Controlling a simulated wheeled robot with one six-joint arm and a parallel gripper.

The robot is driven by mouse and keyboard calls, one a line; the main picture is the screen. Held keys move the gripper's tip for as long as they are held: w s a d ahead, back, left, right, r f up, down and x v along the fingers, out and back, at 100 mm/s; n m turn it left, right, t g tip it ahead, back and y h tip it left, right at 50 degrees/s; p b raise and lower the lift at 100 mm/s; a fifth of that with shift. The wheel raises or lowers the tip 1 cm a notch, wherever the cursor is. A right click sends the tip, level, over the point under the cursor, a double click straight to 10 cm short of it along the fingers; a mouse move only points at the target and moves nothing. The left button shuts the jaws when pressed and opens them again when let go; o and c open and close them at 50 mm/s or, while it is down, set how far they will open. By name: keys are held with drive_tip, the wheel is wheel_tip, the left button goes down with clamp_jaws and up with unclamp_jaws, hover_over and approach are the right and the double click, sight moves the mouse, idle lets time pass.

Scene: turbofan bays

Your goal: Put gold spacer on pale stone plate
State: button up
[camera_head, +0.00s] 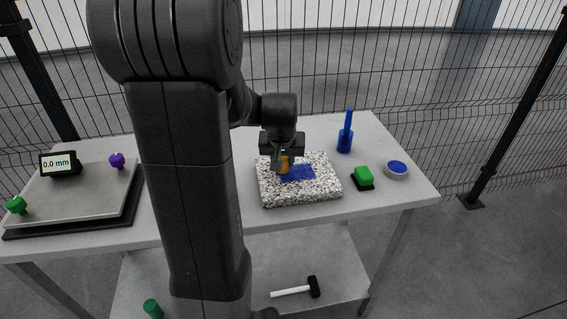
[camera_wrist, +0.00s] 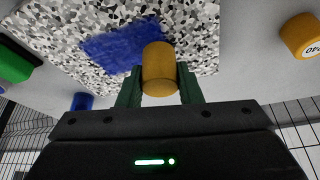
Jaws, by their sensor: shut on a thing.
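The gold spacer (camera_head: 284,163) is a short gold cylinder. My gripper (camera_head: 283,158) points down over the speckled black-and-white stone plate (camera_head: 270,192) and is shut on the spacer. In the wrist view the spacer (camera_wrist: 159,68) sits between the two green fingers of my gripper (camera_wrist: 160,88). The plate (camera_wrist: 195,22) has a blue patch (camera_wrist: 122,47) on its top, and the spacer shows at the patch's edge. I cannot tell whether the spacer touches the plate.
A blue bottle (camera_head: 345,135), a green block (camera_head: 363,176) and a blue-topped round tin (camera_head: 396,169) stand right of the plate. A grey platform (camera_head: 75,195) with a display (camera_head: 60,163) is left. Another gold cylinder (camera_wrist: 302,36) shows in the wrist view.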

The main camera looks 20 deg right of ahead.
drive_tip(key=shift+f, duration=0.75)
drive_tip(key=shift+f, duration=0.25)
drive_tip(key=o, duration=1.1)
drive_tip(key=shift+r, duration=0.1)
drive_tip(key=shift+s+r, duration=0.1)
drive_tip(key=shift+r, duration=0.45)
drive_tip(key=v, duration=1.1)
drive_tip(key=shift+s+a, duration=0.1)
